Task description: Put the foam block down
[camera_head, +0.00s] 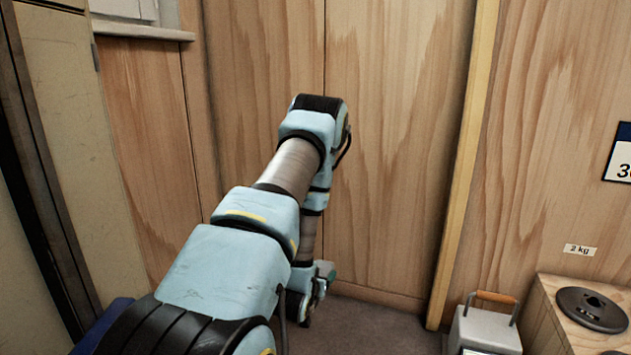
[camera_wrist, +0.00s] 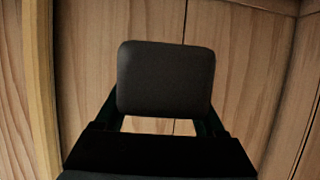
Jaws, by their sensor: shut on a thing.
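The foam block (camera_wrist: 165,78) is a dark grey block with rounded corners, seen in the middle of the wrist view. My gripper (camera_wrist: 164,118) is shut on it, with one dark finger at each side of the block. In the head view my gripper (camera_head: 318,284) hangs low at the end of my arm, in front of the wooden wall. It is partly hidden behind my arm there, and I cannot make out the block in that view. Wooden panels fill the background behind the block in the wrist view.
A grey case with a brown handle (camera_head: 487,325) stands on the floor at the lower right. Beside it a wooden box (camera_head: 545,310) carries a black weight disc (camera_head: 591,309). The wooden wall (camera_head: 390,150) is close behind my arm. Some dark floor (camera_head: 375,330) is bare.

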